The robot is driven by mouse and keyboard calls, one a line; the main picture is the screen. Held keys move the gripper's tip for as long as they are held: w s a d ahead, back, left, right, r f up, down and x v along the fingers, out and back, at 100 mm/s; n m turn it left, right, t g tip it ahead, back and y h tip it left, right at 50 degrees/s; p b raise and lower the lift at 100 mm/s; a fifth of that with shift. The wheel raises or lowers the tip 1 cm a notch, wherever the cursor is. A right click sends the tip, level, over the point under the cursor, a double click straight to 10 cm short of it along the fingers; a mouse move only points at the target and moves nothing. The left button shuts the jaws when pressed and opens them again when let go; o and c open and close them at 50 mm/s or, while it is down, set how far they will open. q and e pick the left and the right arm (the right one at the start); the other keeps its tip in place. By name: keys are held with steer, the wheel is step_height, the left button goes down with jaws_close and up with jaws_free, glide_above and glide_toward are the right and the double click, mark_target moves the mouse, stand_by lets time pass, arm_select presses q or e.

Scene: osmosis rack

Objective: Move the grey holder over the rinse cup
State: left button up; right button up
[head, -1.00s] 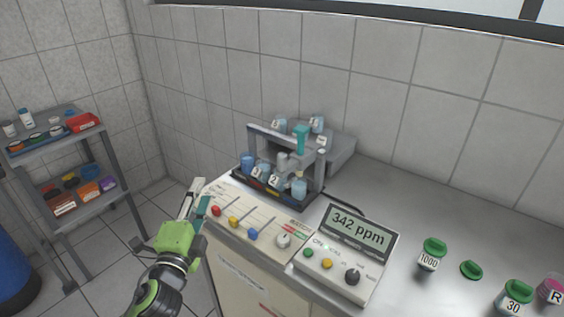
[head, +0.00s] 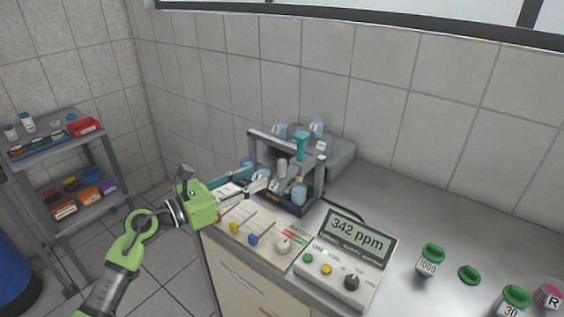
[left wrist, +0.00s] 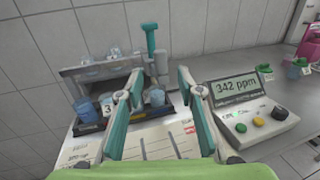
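A grey holder (head: 281,169) sits among the cups in the rack (head: 262,137), below the top bar. Labelled cups stand on the rack's dark base, with a light-blue one (head: 299,191) at the right; I cannot tell which is the rinse cup. My left gripper (head: 263,177) is open and reaches in from the left, its tips at the front of the rack, just left of the holder. In the left wrist view my left gripper (left wrist: 160,77) has its fingers spread, with a cup (left wrist: 157,97) visible between them; the left finger hides part of the rack. My right gripper is out of view.
A teal-handled piece (head: 301,144) rises at the rack's right side. In front lie the slider panel (head: 262,226) and a meter (head: 352,250) reading 342 ppm. Green-lidded jars (head: 430,258) stand at right.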

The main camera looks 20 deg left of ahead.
mark_target(282, 165)
arm_select(q)
steer(key=p+x, duration=0.2)
steer(key=x, duration=0.8)
steer(key=shift+c, duration=0.4)
jaws_close()
steer(key=shift+f, duration=0.1)
